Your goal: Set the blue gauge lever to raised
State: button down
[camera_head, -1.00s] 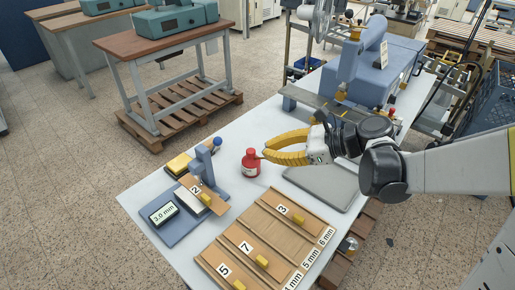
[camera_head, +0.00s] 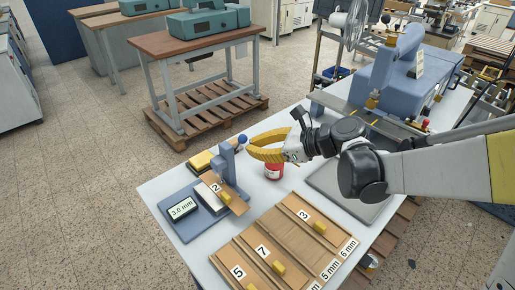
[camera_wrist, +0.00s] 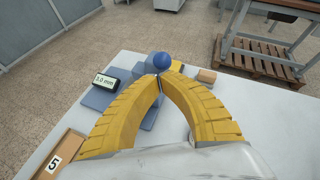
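The blue gauge (camera_head: 228,166) stands on a blue base at the left end of the white table. Its lever ends in a round blue knob (camera_head: 242,140), which also shows in the wrist view (camera_wrist: 162,61). The display (camera_head: 182,208) reads 3.0 mm. A brown plate marked 2 (camera_head: 236,205) lies at the gauge, under its head. My gripper (camera_head: 251,150) has curved yellow fingers whose tips meet, with nothing seen between them. In the wrist view, the fingertips (camera_wrist: 160,77) appear just below the knob; I cannot tell whether they touch it.
A brown rack (camera_head: 322,245) holds plates marked 3, 7 and 5. A grey tray (camera_head: 345,195) and a blue machine (camera_head: 390,75) lie to the right. A yellow pad (camera_head: 200,160) sits behind the gauge.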

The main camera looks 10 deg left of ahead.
jog(key=shift+r, duration=0.1)
jog(key=shift+w+a+r+h+p, duration=0.15)
jog(key=shift+h+p, duration=0.25)
jog(key=shift+p, duration=0.2)
